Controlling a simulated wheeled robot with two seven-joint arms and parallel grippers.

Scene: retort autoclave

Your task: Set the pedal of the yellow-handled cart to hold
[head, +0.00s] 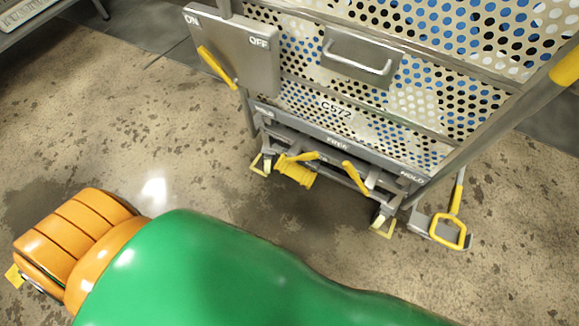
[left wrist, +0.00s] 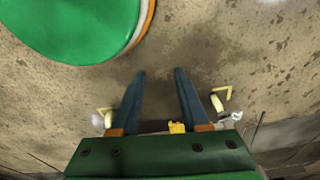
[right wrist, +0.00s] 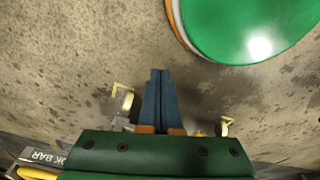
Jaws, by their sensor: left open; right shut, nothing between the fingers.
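The cart (head: 395,75) has perforated panels, the label C572 and a yellow handle (head: 566,68) at the right edge of the head view. Its lower rail (head: 290,125) reads FREE near the middle and HOLD at the right; the left label is too small to read. Below it are two yellow-tipped pedal arms (head: 302,156) (head: 355,177) and a yellow tread (head: 294,172). The tread is left of the middle, away from HOLD. My left gripper (left wrist: 162,74) is open and empty. My right gripper (right wrist: 160,72) is shut and empty. Neither shows in the head view.
A panel marked ON and OFF (head: 255,65) with a yellow lever (head: 217,67) is at the cart's upper left. A yellow loop handle (head: 450,232) is near the cart's lower right. Stained floor (head: 130,110) is clear at left.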

